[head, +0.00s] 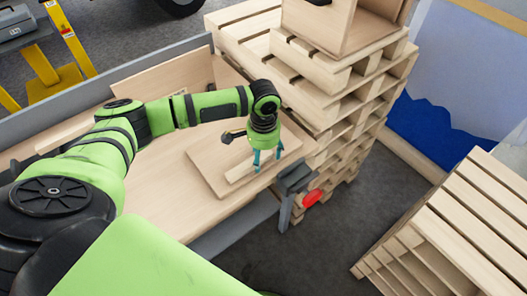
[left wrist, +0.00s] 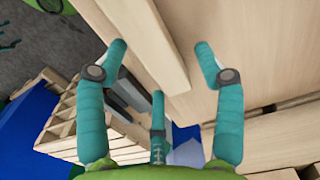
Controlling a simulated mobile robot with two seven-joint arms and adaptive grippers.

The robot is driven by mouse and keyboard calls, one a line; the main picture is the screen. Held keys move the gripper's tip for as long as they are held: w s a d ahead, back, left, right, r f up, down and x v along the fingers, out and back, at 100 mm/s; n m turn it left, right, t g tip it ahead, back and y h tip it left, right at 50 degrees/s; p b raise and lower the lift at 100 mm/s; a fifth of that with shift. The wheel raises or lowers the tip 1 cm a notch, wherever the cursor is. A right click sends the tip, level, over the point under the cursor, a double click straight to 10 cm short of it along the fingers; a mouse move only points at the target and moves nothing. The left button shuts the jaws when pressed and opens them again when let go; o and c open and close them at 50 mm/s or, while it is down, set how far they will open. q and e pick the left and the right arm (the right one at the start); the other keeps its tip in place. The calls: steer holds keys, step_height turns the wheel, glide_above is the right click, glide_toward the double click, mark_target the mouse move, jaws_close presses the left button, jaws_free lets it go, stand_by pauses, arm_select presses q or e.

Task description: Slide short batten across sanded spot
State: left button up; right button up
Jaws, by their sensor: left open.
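The short batten (head: 240,172) is a pale wooden strip lying on a flat wooden panel (head: 212,180) on the workbench. In the left wrist view the batten (left wrist: 146,40) runs from the top edge down between my fingers. My left gripper (head: 266,160) points down over the batten's right end. Its teal fingers are spread open in the left wrist view (left wrist: 161,48), one on each side of the batten, with no clear contact. The sanded spot cannot be made out on the panel. My right gripper does not show.
A grey vise (head: 296,178) with a red handle (head: 312,198) sits at the bench corner, close to my left gripper. Stacked pallets (head: 345,100) stand just behind and right. Another pallet stack (head: 470,215) is at lower right. The bench top (head: 165,190) is clear at left.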

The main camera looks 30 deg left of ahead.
mark_target(251, 149)
arm_select(q)
steer(key=c, duration=1.3)
steer(key=shift+o, duration=0.2)
steer(key=shift+w+a, duration=0.35)
steer(key=shift+a, duration=0.55)
steer(key=shift+w+a, duration=0.4)
steer(key=shift+a, duration=0.5)
steer(key=shift+w+a, duration=0.35)
steer(key=shift+a, duration=0.55)
steer(key=shift+w+a+b, duration=0.25)
steer(key=shift+w+a, duration=0.15)
steer(key=shift+a, duration=0.5)
steer(key=shift+w+a+b, duration=0.2)
steer(key=shift+w+a, duration=0.15)
steer(key=shift+a, duration=0.55)
steer(key=shift+w+a+b, duration=0.25)
steer(key=shift+w+a, duration=0.15)
steer(key=shift+a, duration=0.5)
steer(key=o, duration=1.2)
steer(key=shift+r, duration=0.1)
